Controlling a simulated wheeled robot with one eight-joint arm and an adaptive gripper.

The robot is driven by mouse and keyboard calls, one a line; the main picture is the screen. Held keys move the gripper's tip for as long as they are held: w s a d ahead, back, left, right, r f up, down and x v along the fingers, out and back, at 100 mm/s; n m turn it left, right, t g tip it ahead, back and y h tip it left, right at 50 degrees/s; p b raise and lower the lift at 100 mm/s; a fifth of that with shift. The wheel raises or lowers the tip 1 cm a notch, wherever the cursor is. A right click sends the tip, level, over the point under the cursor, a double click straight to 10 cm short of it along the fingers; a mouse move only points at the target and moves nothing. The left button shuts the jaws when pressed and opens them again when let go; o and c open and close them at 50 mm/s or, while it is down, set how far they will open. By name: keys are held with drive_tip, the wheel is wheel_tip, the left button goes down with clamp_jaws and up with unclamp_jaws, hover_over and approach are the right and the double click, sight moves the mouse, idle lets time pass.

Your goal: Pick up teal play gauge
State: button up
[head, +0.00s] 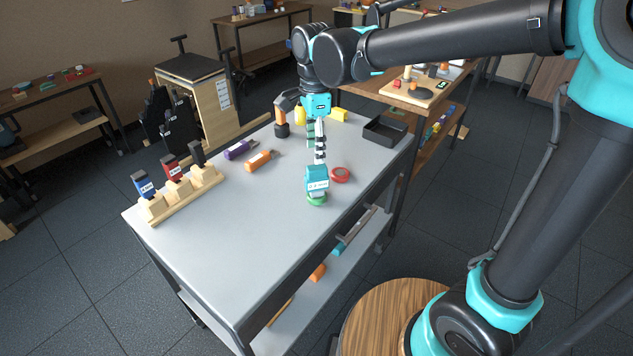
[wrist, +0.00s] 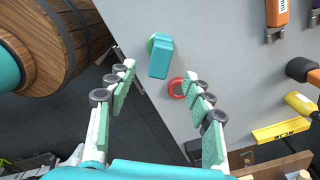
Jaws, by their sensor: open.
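The teal play gauge (head: 317,181) is a teal block with a white label, near the right edge of the grey cart top (head: 240,215). A green round piece (head: 316,200) shows at its foot; I cannot tell whether it is part of the gauge. In the wrist view the gauge (wrist: 160,60) appears between and just beyond my fingertips. My gripper (head: 319,152) is open, fingers pointing down, close above and behind the gauge in the head view. In the wrist view my gripper (wrist: 160,76) has its two green-padded fingers spread wide with nothing between them.
A red ring (head: 341,174) lies right beside the gauge. An orange gauge (head: 258,160) and a purple one (head: 238,150) lie further left. A wooden rack (head: 185,196) holds upright gauges. A black tray (head: 385,132) sits at the far right corner. The cart's front is clear.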

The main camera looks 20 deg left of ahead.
sight(317, 167)
wheel_tip(317, 167, down, 8)
drive_tip(key=shift+w+d+f, duration=0.1)
drive_tip(key=shift+w+d, duration=0.05)
idle(0.4)
drive_tip(key=shift+c, duration=0.2)
clamp_jaws()
